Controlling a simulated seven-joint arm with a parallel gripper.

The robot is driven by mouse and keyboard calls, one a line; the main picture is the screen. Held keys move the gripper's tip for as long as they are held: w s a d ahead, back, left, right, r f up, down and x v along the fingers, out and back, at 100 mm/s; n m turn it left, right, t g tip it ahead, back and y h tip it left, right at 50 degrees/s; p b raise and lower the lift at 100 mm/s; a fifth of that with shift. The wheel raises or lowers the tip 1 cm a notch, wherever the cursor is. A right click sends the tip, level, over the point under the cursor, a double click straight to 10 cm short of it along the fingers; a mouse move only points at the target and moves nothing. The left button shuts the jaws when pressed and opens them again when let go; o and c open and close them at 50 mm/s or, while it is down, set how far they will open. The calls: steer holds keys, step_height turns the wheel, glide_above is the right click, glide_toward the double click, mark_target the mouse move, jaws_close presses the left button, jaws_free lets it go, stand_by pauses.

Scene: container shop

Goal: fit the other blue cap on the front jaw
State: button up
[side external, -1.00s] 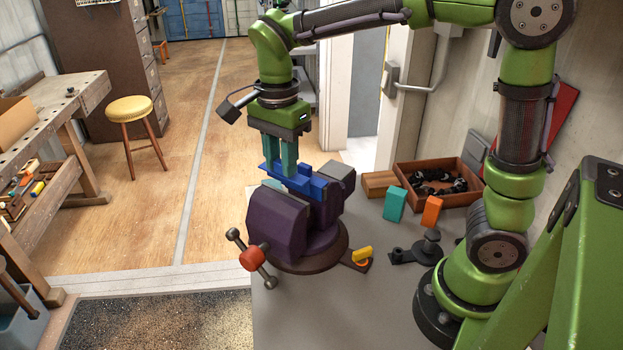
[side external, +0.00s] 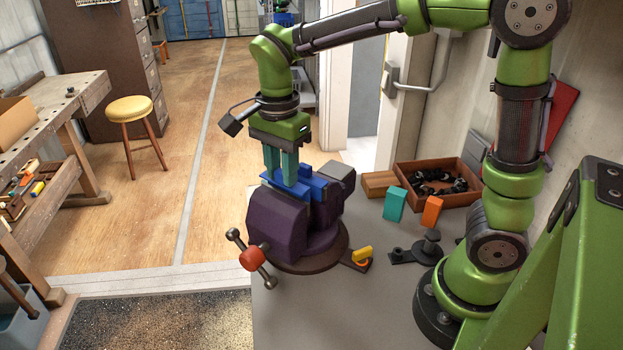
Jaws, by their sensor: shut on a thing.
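My gripper (side external: 281,170) points down over the purple vise (side external: 277,222) with its teal fingers shut on a blue cap (side external: 295,188). The held cap is at the top of the vise's front jaw; whether it is fully seated or slightly above the jaw I cannot tell. Another blue cap (side external: 316,184) sits just behind it, towards the rear jaw. The fingers hide part of the held cap. The gap between the two caps is hard to see from here.
The vise handle (side external: 252,259) sticks out at the front. A yellow piece (side external: 362,254), a teal block (side external: 394,204), an orange block (side external: 432,210), a dark fixture (side external: 418,250) and a wooden crate (side external: 405,168) stand to the right. The bench front is clear.

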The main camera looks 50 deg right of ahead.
steer(key=shift+f, duration=0.8)
steer(key=shift+a+f, duration=0.1)
steer(key=shift+a, duration=0.05)
stand_by(1.4)
steer(key=o, duration=1)
steer(key=shift+r, duration=3)
